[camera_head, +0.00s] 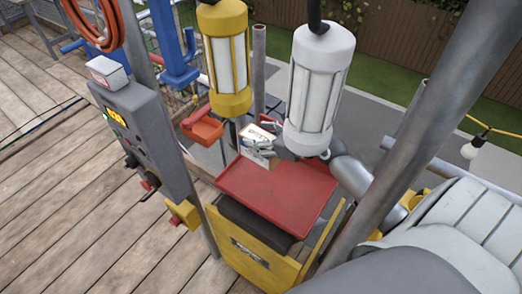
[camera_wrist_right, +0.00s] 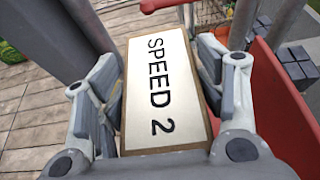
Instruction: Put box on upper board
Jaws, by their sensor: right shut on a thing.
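A box (camera_head: 257,146) with white and tan faces is in my right gripper (camera_head: 268,143), at the far edge of a red tray in the head view. In the right wrist view the box (camera_wrist_right: 158,92) shows a white face reading "SPEED 2" and brown edges. The fingers of my right gripper stand on both sides of it, shut on it. I cannot tell whether the box touches the tray. No surface is clearly marked as the upper board. My left gripper is not in view.
The red tray (camera_head: 285,192) tops a yellow stand (camera_head: 250,262). A grey control panel (camera_head: 140,125) with a small white box (camera_head: 107,71) on top stands left. An orange bin (camera_head: 203,131), yellow lamp (camera_head: 228,75), white lamp (camera_head: 318,90) and metal poles crowd the area.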

